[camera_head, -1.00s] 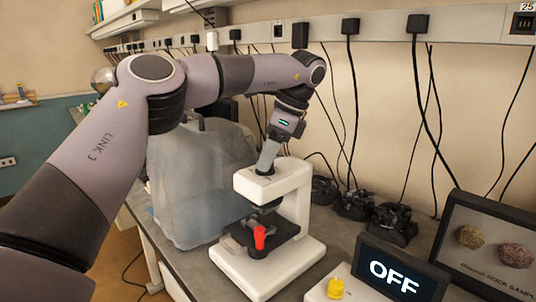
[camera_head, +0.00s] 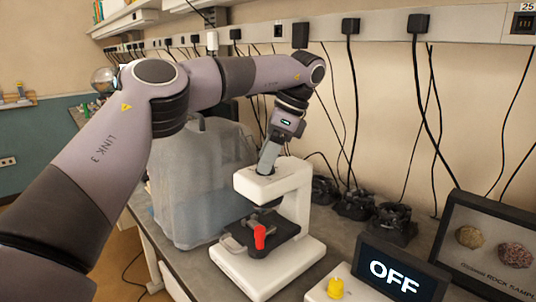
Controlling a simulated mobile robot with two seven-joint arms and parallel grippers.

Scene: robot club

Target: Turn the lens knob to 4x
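A white microscope (camera_head: 300,205) stands on the grey bench, with a black stage and a red knob (camera_head: 259,237) at its front. My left gripper (camera_head: 266,168) points down at the top of the microscope's head, where the lens knob would be. The gripper's body hides that knob, and its fingers are too small and covered to tell open from shut. A black screen (camera_head: 396,277) reading "OFF" stands at the front right, with a yellow knob (camera_head: 335,288) on a white base beside it. My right gripper is not in view.
A large translucent container (camera_head: 192,185) stands left of the microscope, under my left arm. Several black devices (camera_head: 388,222) with cables line the wall behind. A framed rock sample display (camera_head: 490,245) stands at the right.

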